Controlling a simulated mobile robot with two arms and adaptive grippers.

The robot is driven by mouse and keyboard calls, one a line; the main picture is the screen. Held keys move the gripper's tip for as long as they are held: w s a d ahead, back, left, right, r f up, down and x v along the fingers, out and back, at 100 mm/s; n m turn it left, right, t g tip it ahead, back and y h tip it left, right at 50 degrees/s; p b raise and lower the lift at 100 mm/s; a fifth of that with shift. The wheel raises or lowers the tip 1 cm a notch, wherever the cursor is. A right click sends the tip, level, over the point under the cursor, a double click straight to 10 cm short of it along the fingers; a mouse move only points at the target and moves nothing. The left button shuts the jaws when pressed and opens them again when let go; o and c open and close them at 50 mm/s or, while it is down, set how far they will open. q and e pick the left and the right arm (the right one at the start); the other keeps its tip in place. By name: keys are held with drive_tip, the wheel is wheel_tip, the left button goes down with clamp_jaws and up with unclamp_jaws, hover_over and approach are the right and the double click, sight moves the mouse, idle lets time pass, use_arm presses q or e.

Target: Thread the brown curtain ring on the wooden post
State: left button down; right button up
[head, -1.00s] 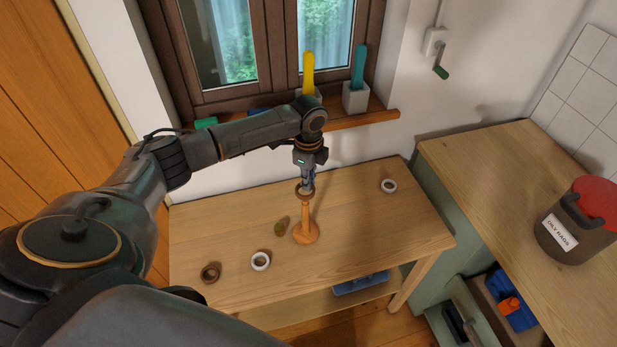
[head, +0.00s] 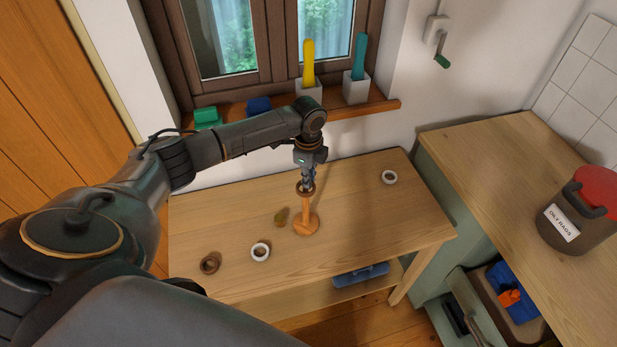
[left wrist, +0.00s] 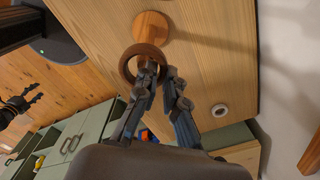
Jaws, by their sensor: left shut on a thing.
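My left gripper (head: 307,180) is shut on a brown curtain ring (head: 305,188) right at the upper end of the wooden post (head: 306,212). In the left wrist view the left gripper (left wrist: 166,76) has a finger at the rim of the brown ring (left wrist: 126,62), and the post's round base (left wrist: 152,26) shows beyond it. The post stands upright on the table. Its tip is hidden by the ring and fingers, so I cannot tell whether the ring is around it. My right gripper (left wrist: 22,103) seems to show at the left wrist view's left edge, its jaws unclear.
A windowsill (head: 375,107) with holders runs behind; a counter (head: 500,180) is at right.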

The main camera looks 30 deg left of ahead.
use_arm(q)
drive_tip(key=shift+s+d+f, duration=0.1)
drive_tip(key=shift+s+f, duration=0.3)
drive_tip(key=shift+f, duration=0.2)
drive_tip(key=c, duration=1.4)
unclamp_jaws()
drive_tip(key=shift+o, duration=0.2)
drive_tip(key=shift+w+f, duration=0.15)
drive_tip(key=shift+w, duration=0.3)
drive_tip(key=shift+r, duration=0.5)
wheel_tip(320, 180, up, 11)
